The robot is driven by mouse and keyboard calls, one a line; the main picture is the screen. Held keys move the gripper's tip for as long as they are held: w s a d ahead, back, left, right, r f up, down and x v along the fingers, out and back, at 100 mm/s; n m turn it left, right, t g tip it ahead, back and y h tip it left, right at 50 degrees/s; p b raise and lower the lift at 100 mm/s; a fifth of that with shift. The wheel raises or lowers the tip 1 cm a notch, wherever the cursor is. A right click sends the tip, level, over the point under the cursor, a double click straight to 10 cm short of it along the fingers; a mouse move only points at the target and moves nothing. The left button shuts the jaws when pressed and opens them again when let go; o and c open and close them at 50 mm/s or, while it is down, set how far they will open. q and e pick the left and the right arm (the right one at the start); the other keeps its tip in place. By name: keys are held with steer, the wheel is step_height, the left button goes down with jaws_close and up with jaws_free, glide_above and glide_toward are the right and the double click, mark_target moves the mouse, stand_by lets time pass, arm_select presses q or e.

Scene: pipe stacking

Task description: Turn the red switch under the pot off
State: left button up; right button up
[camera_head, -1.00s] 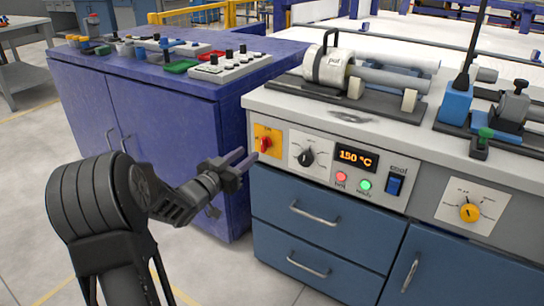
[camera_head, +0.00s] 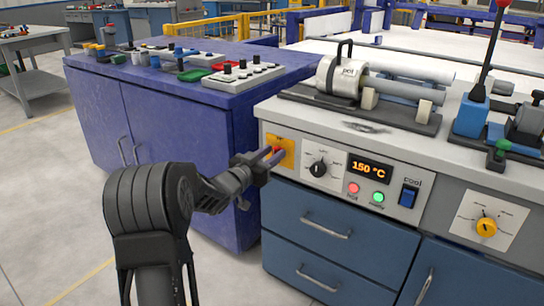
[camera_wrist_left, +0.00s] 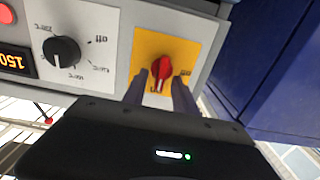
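The red switch (camera_wrist_left: 160,66) is a rotary knob on a yellow plate (camera_wrist_left: 183,50), on the front panel below the counter edge. In the head view the yellow plate (camera_head: 288,146) is at the panel's left end, and my fingers partly hide the knob. My left gripper (camera_head: 271,157) is open in front of it. In the wrist view the knob's lower part lies between the two fingertips; I cannot tell whether they touch it. My right gripper is not in view.
Right of the switch are a black dial (camera_head: 319,166), a display reading 150 °C (camera_head: 371,167), red and green lights and a blue rocker switch (camera_head: 408,196). A purple cabinet (camera_head: 190,130) stands close on the left. Blue drawers (camera_head: 315,222) are below the panel.

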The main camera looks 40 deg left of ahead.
arm_select(q)
jaws_close()
stand_by(0.4)
steer(key=shift+n, duration=0.3)
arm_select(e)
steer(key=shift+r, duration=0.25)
arm_select(q)
steer(key=shift+a+f+n+p, duration=0.2)
steer(key=shift+n+p, duration=1.85)
steer(key=shift+n, duration=0.85)
steer(key=shift+a+f+n+p, duration=0.25)
steer(key=shift+n+p, duration=1.8)
steer(key=shift+n, duration=0.85)
steer(key=shift+a+f+n+p, duration=0.2)
steer(key=shift+n+p, duration=1.85)
steer(key=shift+n, duration=0.85)
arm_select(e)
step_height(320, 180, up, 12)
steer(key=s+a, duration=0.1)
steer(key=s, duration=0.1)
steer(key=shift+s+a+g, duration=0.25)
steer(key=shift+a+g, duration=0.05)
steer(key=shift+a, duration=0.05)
arm_select(q)
steer(key=shift+d, duration=0.1)
